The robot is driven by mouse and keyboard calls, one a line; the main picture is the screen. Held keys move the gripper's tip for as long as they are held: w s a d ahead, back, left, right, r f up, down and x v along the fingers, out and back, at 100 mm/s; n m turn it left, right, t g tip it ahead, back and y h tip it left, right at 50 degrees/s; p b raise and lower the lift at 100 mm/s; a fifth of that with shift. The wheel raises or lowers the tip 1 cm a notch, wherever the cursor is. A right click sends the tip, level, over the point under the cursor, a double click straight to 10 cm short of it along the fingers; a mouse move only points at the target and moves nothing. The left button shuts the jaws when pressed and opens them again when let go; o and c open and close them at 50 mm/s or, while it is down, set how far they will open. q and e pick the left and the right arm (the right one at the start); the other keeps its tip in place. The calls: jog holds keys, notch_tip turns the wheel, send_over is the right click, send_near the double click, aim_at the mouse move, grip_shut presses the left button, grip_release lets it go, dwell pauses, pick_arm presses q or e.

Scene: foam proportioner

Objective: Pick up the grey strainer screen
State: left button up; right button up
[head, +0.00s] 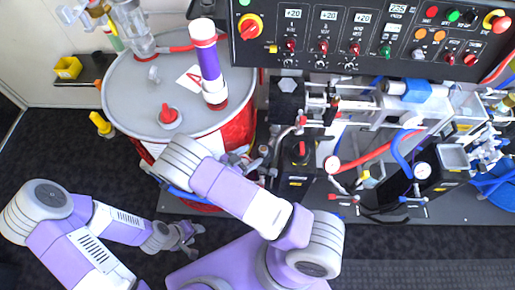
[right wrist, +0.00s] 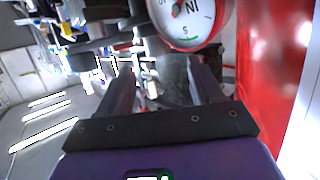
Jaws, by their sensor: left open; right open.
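I cannot make out the grey strainer screen for certain in either view. In the right wrist view, a dark grey surface lies between and beyond the fingers, too unclear to name. My right gripper (right wrist: 162,78) is open, its two dark fingers apart with nothing visibly held. In the head view its fingers are hidden by my own right arm, which reaches over the front of the red drum. My left gripper (head: 185,240) is open and empty, low over the dark floor in front of the drum.
A red drum (head: 240,133) with a grey lid stands at the left, and its red wall (right wrist: 265,70) is close at the right in the wrist view. A pressure gauge (right wrist: 190,15) is just above my right fingers. Pipes, valves and a control panel (head: 340,35) fill the right.

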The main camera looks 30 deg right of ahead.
aim_at(262, 149)
jog(key=x, duration=0.7)
jog(key=shift+s+d+f+b, duration=0.1)
jog(key=shift+f+b, duration=0.05)
jog(key=shift+b, duration=0.2)
jog(key=c, duration=1.1)
